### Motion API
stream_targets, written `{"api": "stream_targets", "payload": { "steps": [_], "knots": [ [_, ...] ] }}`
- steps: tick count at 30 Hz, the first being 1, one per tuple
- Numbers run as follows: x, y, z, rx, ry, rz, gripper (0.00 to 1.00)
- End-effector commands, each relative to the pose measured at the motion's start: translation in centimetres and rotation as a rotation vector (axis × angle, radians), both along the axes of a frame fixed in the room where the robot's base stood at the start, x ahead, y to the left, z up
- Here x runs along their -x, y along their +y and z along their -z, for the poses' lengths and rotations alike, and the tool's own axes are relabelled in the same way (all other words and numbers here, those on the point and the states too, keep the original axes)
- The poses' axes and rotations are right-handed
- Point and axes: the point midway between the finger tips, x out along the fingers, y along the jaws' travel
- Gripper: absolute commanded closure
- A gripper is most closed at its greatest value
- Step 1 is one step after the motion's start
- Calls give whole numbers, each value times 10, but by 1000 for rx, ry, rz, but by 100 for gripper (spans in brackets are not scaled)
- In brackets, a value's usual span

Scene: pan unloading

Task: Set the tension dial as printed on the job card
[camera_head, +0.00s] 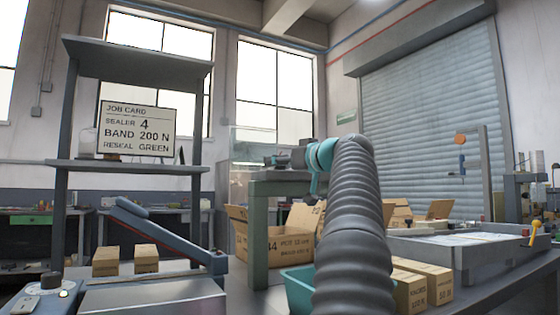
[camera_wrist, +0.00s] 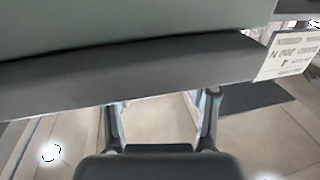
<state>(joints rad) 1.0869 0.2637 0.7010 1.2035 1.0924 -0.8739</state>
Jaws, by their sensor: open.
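The job card (camera_head: 138,128) is a white sheet on the shelf rack at left. It reads "SEALER 4", "BAND 200 N", "RESEAL GREEN". Part of it also shows, turned over, at the right of the wrist view (camera_wrist: 290,54). A grey box with a dark knob (camera_head: 51,281), which looks like the tension dial, stands at the lower left; its scale is too small to read. My gripper (camera_head: 277,159) is raised beside the green frame, well right of the card and the knob. Its two fingers (camera_wrist: 164,99) are apart, with nothing between them.
A green frame (camera_head: 258,235) stands close under my gripper. A blue lever arm (camera_head: 160,231) slants over the bench, near two small cartons (camera_head: 120,260). Open cardboard boxes (camera_head: 275,245), a teal bin (camera_head: 298,285) and a grey tray (camera_head: 455,255) crowd the middle and right.

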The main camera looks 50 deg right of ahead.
Motion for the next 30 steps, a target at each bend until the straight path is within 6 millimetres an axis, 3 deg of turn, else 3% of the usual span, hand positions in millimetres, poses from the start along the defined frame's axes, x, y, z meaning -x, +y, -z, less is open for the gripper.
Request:
{"api": "stream_targets", "payload": {
  "steps": [11,15,18,30],
  "knots": [
    [-5,-1,0,1,0,0,45],
    [-4,0,0,1,0,0,80],
    [-4,-1,0,1,0,0,100],
    [-5,1,1,1,-1,67,100]
  ]
}}
